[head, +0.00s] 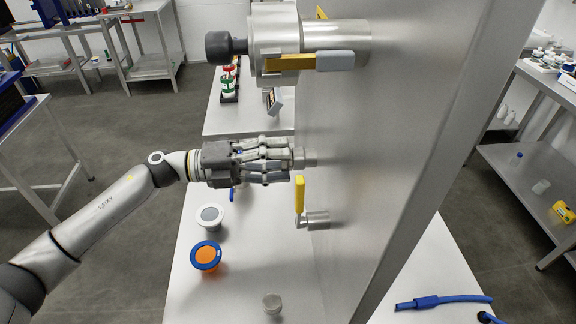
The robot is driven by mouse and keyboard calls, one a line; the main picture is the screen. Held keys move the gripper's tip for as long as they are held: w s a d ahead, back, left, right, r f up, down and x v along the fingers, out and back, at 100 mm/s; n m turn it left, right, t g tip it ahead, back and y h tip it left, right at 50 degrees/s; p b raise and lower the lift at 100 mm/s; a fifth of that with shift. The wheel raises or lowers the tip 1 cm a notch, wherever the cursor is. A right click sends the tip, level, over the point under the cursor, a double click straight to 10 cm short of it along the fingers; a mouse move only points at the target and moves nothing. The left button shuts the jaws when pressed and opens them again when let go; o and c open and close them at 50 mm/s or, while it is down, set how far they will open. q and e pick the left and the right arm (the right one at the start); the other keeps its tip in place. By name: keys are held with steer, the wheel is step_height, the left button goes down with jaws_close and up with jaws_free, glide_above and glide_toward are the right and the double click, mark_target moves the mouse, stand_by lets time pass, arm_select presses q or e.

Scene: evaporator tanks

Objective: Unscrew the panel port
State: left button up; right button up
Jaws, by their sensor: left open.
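A grey metal panel (380,130) stands upright in the middle of the head view. A small round metal port (311,157) sticks out of its left face. My left gripper (284,161) reaches in from the left, level with this port. Its fingers are spread and point at the panel, with their tips at or around the port's outer end. Whether they touch it I cannot tell, because the fingers hide that end. My right gripper is not in view.
Above the port, a large metal cylinder (340,40) with a black knob (218,48) and yellow handle juts from the panel. Below is a yellow lever (299,195) on a metal stub. The white table (245,245) holds an orange-blue cup (206,257), a white cup (209,216) and a metal cap (272,303).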

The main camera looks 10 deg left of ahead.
arm_select(q)
steer(key=shift+m+b, duration=1.5)
steer(key=shift+b, duration=0.05)
steer(key=m+b, duration=0.5)
steer(key=b, duration=0.1)
steer(key=shift+w+b, duration=0.1)
steer(key=shift+b, duration=0.3)
